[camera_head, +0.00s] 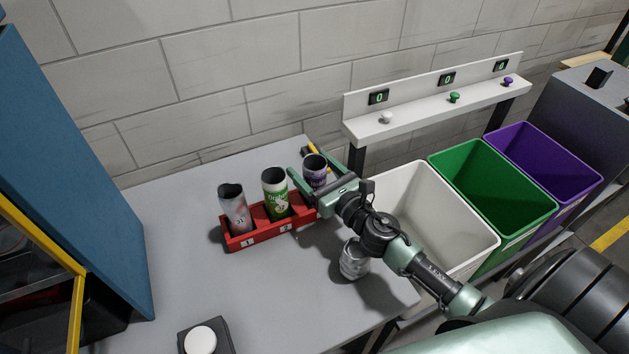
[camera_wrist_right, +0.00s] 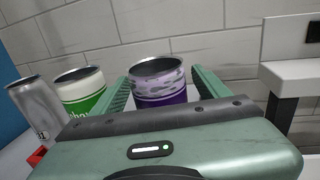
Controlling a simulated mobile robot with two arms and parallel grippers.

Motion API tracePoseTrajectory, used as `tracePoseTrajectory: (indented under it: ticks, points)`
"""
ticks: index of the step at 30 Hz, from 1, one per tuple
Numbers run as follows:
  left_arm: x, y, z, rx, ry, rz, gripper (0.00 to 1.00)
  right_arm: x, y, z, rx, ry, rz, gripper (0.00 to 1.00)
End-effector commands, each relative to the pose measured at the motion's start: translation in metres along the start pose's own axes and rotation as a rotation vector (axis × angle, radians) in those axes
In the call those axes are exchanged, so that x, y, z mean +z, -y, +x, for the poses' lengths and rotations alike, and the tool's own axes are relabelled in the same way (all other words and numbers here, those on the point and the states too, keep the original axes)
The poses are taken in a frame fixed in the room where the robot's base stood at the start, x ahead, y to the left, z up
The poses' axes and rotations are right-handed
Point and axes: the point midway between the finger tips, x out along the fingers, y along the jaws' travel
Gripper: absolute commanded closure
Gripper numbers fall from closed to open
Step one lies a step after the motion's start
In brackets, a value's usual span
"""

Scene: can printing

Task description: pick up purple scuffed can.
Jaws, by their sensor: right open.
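The purple scuffed can (camera_head: 315,169) stands upright at the right end of the red holder (camera_head: 262,235) on the grey table. My right gripper (camera_head: 300,165) is open, with one finger on each side of this can. In the right wrist view the can (camera_wrist_right: 158,84) shows grey scuffs over its purple label and sits between the two green fingers of the right gripper (camera_wrist_right: 160,88). Its lower part is hidden by the gripper body, and I cannot tell whether the fingers touch it. My left gripper is not in view.
A green can (camera_head: 275,193) and a silver-grey can (camera_head: 235,208) stand in the holder. Another silver can (camera_head: 353,260) stands on the table under my right arm. White (camera_head: 470,250), green (camera_head: 520,215) and purple (camera_head: 570,180) bins stand right of the table, below a button shelf (camera_head: 440,110).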

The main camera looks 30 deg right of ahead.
Motion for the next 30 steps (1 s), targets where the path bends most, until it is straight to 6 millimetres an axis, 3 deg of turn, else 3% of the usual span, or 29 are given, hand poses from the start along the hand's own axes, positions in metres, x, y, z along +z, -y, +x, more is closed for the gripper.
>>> tracePoseTrajectory:
  ticks: [3,11,12,18,19,30]
  points:
    - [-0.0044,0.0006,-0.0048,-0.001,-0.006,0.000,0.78,0.0012,-0.0005,0.0141,0.000,0.000,0.002,0.24]
    - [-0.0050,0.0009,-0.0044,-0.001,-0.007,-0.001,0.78,-0.0010,-0.0006,0.0174,0.001,-0.001,0.001,0.24]
    - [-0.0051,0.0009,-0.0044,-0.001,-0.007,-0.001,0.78,-0.0010,-0.0006,0.0174,0.001,-0.001,0.001,0.27]
    - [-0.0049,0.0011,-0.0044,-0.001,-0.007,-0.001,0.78,-0.0008,-0.0005,0.0172,0.000,-0.001,0.001,0.83]
    - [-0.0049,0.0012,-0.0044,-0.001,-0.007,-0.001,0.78,-0.0008,-0.0004,0.0172,0.000,-0.001,0.001,0.87]
    - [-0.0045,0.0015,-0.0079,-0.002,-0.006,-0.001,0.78,0.0067,-0.0001,0.0174,0.000,0.001,-0.001,0.88]
